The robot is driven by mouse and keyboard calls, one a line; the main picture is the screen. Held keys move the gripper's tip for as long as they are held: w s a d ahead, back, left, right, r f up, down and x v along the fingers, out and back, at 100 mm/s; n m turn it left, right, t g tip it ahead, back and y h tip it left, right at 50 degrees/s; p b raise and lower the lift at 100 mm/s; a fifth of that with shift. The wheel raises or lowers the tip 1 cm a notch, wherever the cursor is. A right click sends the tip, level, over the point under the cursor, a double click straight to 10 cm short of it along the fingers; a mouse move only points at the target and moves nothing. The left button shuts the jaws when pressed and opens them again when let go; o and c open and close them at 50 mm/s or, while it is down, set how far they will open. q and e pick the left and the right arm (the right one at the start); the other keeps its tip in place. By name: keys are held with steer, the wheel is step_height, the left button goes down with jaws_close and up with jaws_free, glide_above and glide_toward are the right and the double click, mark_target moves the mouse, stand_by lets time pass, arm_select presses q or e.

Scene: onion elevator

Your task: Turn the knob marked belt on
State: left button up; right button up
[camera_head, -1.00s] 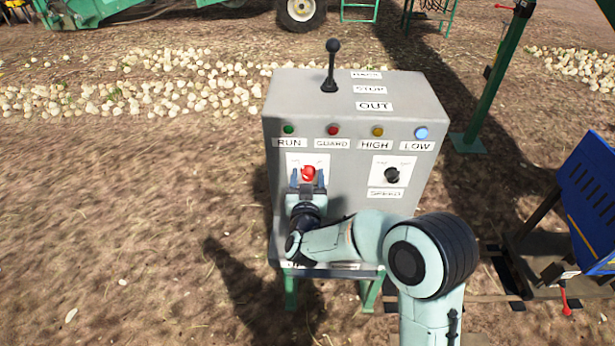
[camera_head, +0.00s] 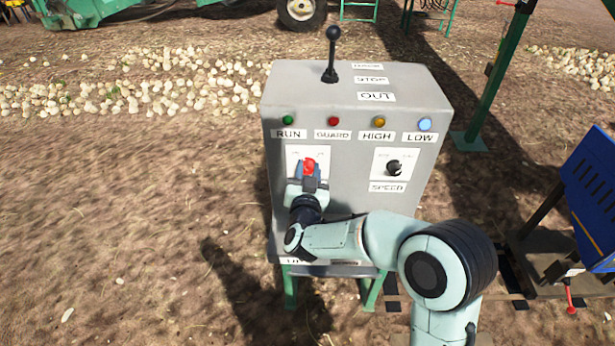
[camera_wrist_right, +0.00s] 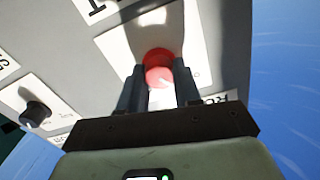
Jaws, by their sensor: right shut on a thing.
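A grey control box (camera_head: 345,215) stands on green legs in front of me. A red knob (camera_head: 309,167) sits on a white plate at the box's left, under the RUN and GUARD labels. My right gripper (camera_head: 310,178) is shut on the red knob. In the right wrist view, its two dark fingers (camera_wrist_right: 161,88) stand on either side of the red knob (camera_wrist_right: 157,62). The label under this knob is hidden by my gripper in the head view, so I cannot read its name. My left gripper is not in view.
A black SPEED knob (camera_head: 394,168) is on the box's right side; it also shows in the wrist view (camera_wrist_right: 36,112). A black lever (camera_head: 332,55) rises from the top. Several lamps (camera_head: 333,121) cross the front. A blue machine (camera_head: 590,195) is at the right.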

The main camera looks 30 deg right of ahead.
steer(key=shift+f+m+b, duration=0.2)
steer(key=shift+m+b, duration=0.7)
steer(key=shift+b, duration=0.2)
steer(key=m+b, duration=0.5)
steer(key=b, duration=0.1)
steer(key=m+b, duration=0.6)
steer(key=m, duration=0.1)
steer(key=shift+d+m, duration=0.1)
steer(key=shift+m, duration=0.2)
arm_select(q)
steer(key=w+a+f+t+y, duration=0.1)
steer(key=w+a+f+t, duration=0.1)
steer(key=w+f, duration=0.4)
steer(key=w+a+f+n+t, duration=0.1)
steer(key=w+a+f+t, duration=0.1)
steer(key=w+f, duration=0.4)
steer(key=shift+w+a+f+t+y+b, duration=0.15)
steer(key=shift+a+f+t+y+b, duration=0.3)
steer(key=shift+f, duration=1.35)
arm_select(e)
steer(key=shift+m, duration=0.8)
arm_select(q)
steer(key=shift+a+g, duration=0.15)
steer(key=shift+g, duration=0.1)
arm_select(e)
steer(key=o, duration=1.1)
steer(key=shift+s, duration=0.1)
steer(key=shift+c, duration=0.2)
